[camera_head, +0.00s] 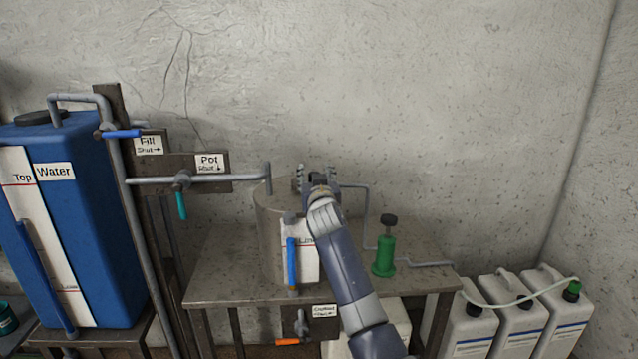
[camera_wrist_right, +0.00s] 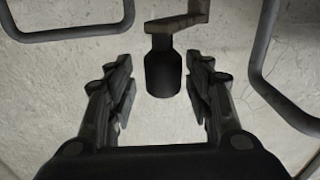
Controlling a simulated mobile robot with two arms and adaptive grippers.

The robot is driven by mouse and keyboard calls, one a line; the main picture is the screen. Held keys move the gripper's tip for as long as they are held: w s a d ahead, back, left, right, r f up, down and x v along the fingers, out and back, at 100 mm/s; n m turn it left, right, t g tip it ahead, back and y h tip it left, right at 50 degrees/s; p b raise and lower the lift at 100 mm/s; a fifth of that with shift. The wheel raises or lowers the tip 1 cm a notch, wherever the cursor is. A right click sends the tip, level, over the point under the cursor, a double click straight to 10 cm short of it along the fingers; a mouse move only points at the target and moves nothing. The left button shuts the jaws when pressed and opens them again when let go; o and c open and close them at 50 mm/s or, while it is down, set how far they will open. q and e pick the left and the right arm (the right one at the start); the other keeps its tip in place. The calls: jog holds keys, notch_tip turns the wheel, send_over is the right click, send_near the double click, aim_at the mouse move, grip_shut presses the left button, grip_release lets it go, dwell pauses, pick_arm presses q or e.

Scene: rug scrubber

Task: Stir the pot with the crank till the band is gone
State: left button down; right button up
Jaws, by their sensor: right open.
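The pot (camera_head: 268,225) is a grey cylinder on a metal bench, partly hidden behind my right arm. My right gripper (camera_head: 316,178) is above the pot's top, and its shape hides the crank in the head view. In the right wrist view, the crank's dark knob (camera_wrist_right: 163,72) hangs from a brownish crank arm (camera_wrist_right: 182,22). The open fingers of my right gripper stand on either side of the knob, with a gap at each side. A white gauge card (camera_head: 306,264) with a red line is on the pot's front. The pot's inside and any band are hidden. My left gripper is not in view.
A blue water tank (camera_head: 100,215) stands left, beside pipes and a pot valve with a teal handle (camera_head: 182,206). A green pump-like bottle (camera_head: 384,255) is on the bench (camera_head: 215,290) at right. White jugs (camera_head: 515,325) stand lower right. Grey pipes flank the crank knob.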

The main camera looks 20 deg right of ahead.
jog(key=shift+s+a, duration=0.2)
jog(key=shift+s, duration=0.1)
jog(key=v, duration=1.1)
jog(key=shift+s+d, duration=0.25)
jog(key=shift+d, duration=0.05)
jog(key=shift+d+f, duration=0.1)
